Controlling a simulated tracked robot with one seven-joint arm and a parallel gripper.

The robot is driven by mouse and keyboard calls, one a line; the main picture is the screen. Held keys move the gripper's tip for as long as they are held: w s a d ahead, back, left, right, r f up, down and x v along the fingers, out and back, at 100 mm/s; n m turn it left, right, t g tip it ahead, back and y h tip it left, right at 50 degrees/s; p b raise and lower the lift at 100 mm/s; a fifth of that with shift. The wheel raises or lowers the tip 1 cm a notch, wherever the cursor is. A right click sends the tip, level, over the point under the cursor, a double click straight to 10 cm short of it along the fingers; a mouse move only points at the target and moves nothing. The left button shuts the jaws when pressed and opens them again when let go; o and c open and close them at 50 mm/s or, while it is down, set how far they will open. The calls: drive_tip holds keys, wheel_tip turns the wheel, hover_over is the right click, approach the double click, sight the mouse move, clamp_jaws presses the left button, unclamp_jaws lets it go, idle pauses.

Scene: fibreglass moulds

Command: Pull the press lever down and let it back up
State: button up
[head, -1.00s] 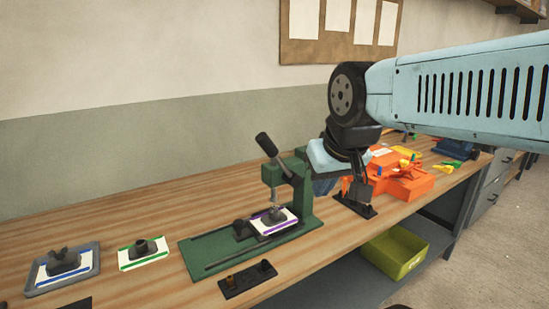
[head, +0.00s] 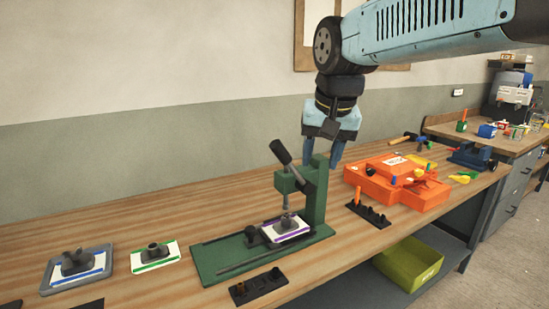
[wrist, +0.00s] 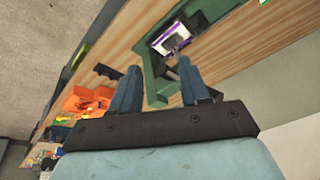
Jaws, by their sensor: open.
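The green press (head: 315,190) stands on the wooden bench. Its dark lever (head: 280,152) sticks up and to the left from the head of the press. A white plate with a purple stripe and a grey part (head: 287,229) lies on the press base under the ram. My gripper (head: 322,166) points down behind and just right of the press column, open and empty. It is apart from the lever. In the wrist view my two blue fingers (wrist: 160,92) are spread, with the press (wrist: 155,75) beyond them.
An orange mould box (head: 400,180) sits right of the press, with a black rack (head: 368,213) before it. Another black rack (head: 258,287) lies in front of the press. Plates with green (head: 155,257) and blue (head: 77,268) stripes lie left. A green bin (head: 410,262) is below.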

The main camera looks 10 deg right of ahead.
drive_tip(key=shift+o, duration=1)
drive_tip(key=w+a+r+m+g, duration=0.2)
drive_tip(key=w+r+m, duration=0.2)
drive_tip(key=w, duration=0.4)
drive_tip(key=shift+r, duration=0.4)
wheel_tip(320, 180, up, 3)
drive_tip(key=m+g, duration=0.3)
drive_tip(key=m, duration=0.2)
hover_over(278, 156)
drive_tip(key=w, duration=0.1)
drive_tip(key=shift+w+f, duration=0.1)
drive_tip(key=shift+f, duration=0.05)
drive_tip(key=shift+w+a, duration=0.1)
drive_tip(key=shift+w, duration=0.35)
drive_tip(key=shift+m+h, duration=0.3)
drive_tip(key=f, duration=0.4)
drive_tip(key=s+f, duration=0.1)
drive_tip(key=f, duration=0.8)
drive_tip(key=shift+s+d+f, duration=0.15)
drive_tip(key=shift+d+f, duration=0.05)
drive_tip(key=shift+d, duration=0.05)
clamp_jaws()
